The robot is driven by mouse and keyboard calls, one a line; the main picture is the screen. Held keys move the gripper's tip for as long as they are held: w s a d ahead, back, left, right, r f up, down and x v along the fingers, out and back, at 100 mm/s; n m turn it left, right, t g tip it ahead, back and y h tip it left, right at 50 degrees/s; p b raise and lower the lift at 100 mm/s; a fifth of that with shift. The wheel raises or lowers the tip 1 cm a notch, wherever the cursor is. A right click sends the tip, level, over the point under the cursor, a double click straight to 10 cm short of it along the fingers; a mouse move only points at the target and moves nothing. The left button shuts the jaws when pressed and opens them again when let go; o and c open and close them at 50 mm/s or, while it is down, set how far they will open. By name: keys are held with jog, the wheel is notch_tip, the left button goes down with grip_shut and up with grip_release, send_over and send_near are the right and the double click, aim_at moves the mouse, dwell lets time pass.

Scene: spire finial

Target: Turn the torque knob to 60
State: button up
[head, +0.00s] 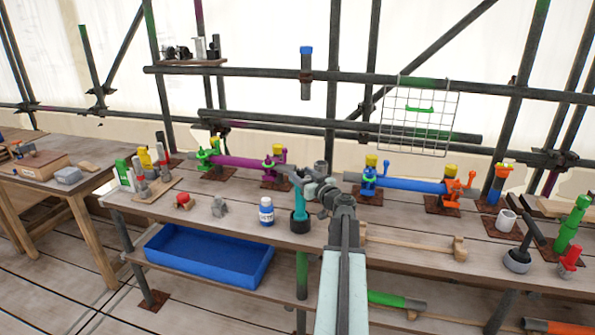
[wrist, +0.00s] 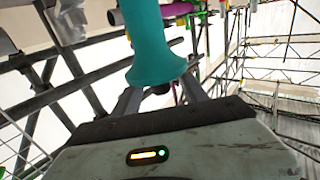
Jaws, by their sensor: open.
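A teal upright tool (head: 300,201) with a wide black foot stands on the bench in the head view. In the wrist view its flared teal body (wrist: 157,55) fills the upper middle, in front of my palm. My gripper (head: 308,176) is open at the tool's upper end. In the wrist view the fingers of my gripper (wrist: 163,92) lie on either side of the teal body; I cannot tell if they touch it. No torque scale or number is readable, and I cannot tell which part is the torque knob.
Clamped purple (head: 240,162) and blue (head: 415,186) tubes lie behind. A wooden mallet (head: 459,248) lies to the right. A blue tray (head: 210,258) sits below the bench top.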

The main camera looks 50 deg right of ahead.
jog(key=x, duration=0.4)
grip_shut()
jog(key=shift+s, duration=0.1)
jog(key=shift+y, duration=0.4)
jog(key=n+y, duration=0.2)
jog(key=shift+a+t+y, duration=0.1)
jog(key=shift+t+y, duration=0.2)
jog(key=shift+t, duration=0.1)
jog(key=n+y, duration=0.2)
jog(key=y, duration=0.1)
jog(key=n+y, duration=0.1)
jog(key=y, duration=0.1)
jog(key=shift+a, duration=0.35)
jog(key=shift+a+n+g+y, duration=0.25)
jog(key=shift+n+g+y, duration=0.25)
jog(key=shift+n+y, duration=0.45)
jog(key=shift+a+n+g+y, duration=0.2)
jog(key=shift+n+g+y, duration=0.4)
jog(key=shift+y, duration=0.65)
jog(key=shift+a+n+g+y, duration=0.25)
jog(key=shift+n+g+y, duration=0.15)
jog(key=shift+n+y, duration=0.6)
jog(key=shift+s+a+y, duration=0.1)
jog(key=shift+a+y, duration=0.05)
jog(key=shift+y, duration=0.25)
